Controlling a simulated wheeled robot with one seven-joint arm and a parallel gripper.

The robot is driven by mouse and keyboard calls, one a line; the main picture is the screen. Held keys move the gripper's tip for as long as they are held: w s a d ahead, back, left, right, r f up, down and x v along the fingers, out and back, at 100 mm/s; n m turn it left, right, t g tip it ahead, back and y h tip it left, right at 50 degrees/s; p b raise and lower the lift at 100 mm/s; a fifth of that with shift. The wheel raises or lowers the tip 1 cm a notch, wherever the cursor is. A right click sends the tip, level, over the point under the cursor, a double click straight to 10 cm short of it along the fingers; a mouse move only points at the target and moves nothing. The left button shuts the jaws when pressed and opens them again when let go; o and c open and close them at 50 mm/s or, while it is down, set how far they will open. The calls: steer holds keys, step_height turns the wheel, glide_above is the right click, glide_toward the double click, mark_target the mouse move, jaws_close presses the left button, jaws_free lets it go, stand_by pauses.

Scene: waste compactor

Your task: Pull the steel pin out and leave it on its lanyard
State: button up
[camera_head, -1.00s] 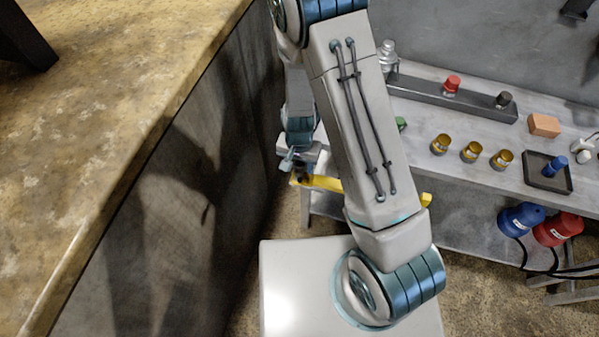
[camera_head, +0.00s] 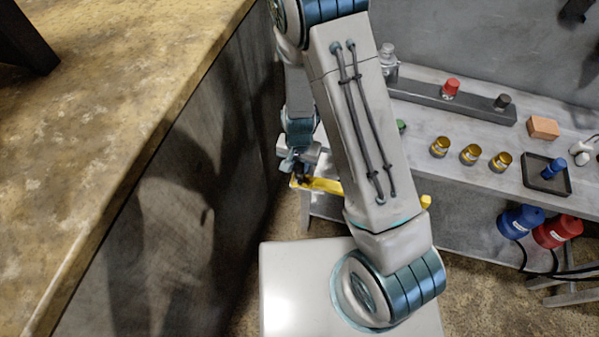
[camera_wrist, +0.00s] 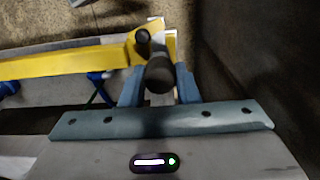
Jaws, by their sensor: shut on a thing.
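My gripper (camera_wrist: 160,90) has its two blue-grey fingers closed around a dark rounded knob (camera_wrist: 159,72) in the wrist view. The knob sits in front of the end of a yellow bar (camera_wrist: 70,62). A smaller dark knob (camera_wrist: 142,37) stands on that end of the bar. In the head view my gripper (camera_head: 302,172) is at the left end of the yellow bar (camera_head: 325,186), partly hidden by my arm. I cannot make out a bare steel pin, nor tell whether the held knob is its head. A lanyard is not clearly visible.
A dark wall or panel (camera_wrist: 240,50) stands close to the right of my gripper in the wrist view. A grey bench (camera_head: 420,135) with several yellow caps, a red knob (camera_head: 452,87) and a tray (camera_head: 540,184) lies at the right. A brown-topped counter (camera_head: 110,110) fills the left.

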steer(key=shift+r, duration=0.2)
stand_by(0.3)
steer(key=shift+r+p, duration=2.95)
steer(key=shift+r, duration=0.9)
steer(key=shift+r, duration=0.1)
step_height(320, 180, up, 7)
steer(key=p, duration=0.3)
steer(key=w+d+b, duration=0.2)
steer(key=w+d, duration=0.6)
steer(key=d, duration=0.1)
steer(key=shift+w+d+b, duration=0.35)
steer(key=shift+d, duration=0.05)
stand_by(2.0)
